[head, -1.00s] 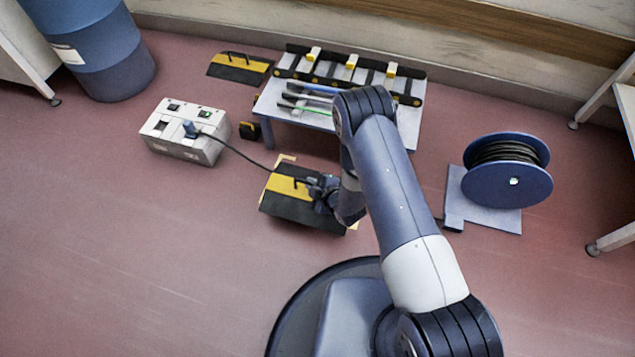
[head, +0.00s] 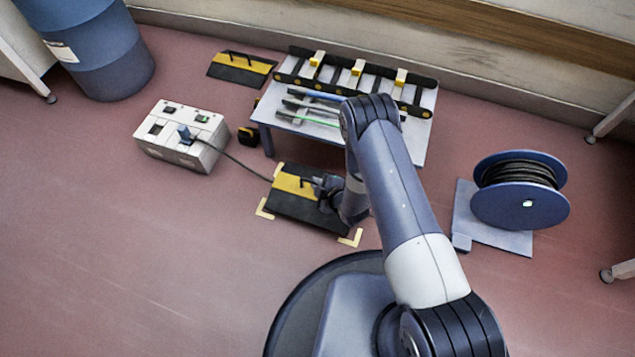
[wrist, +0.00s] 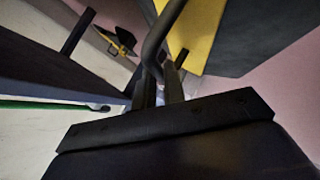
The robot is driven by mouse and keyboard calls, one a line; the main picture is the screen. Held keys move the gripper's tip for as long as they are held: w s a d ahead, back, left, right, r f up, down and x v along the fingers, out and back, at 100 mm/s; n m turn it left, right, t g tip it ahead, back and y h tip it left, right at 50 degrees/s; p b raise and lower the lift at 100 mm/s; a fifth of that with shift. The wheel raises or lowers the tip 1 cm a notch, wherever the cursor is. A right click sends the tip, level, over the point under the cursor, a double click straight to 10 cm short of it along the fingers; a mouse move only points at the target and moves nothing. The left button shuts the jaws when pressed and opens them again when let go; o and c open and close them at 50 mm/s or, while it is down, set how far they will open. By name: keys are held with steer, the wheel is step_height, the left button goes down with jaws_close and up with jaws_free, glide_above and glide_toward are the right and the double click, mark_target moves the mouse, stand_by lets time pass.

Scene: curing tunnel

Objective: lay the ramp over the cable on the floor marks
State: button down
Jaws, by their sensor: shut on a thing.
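The ramp (head: 295,208), a black plate with a yellow band, is at the floor marks in the head view. Yellow corner marks (head: 262,209) show at its left corner and its near right corner. My gripper (head: 322,190) is shut on the ramp's handle; the wrist view shows the dark handle bar (wrist: 160,35) between the fingers. The ramp's yellow band (wrist: 198,35) shows behind it. The black cable (head: 240,165) runs from the outlet box to the ramp's far left edge. Its course under the ramp is hidden. I cannot tell whether the ramp touches the floor.
A grey-white outlet box (head: 183,138) stands left. A low table (head: 420,140) with tools and a black rack is just behind the ramp. A second ramp (head: 240,70) lies behind left. A blue cable reel (head: 520,195) stands right. Floor at the front left is clear.

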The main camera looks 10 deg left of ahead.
steer(key=shift+w+f+b, duration=0.1)
steer(key=shift+f+b, duration=0.85)
steer(key=shift+f, duration=1.3)
steer(key=shift+f, duration=0.15)
steer(key=c, duration=1.5)
jaws_free()
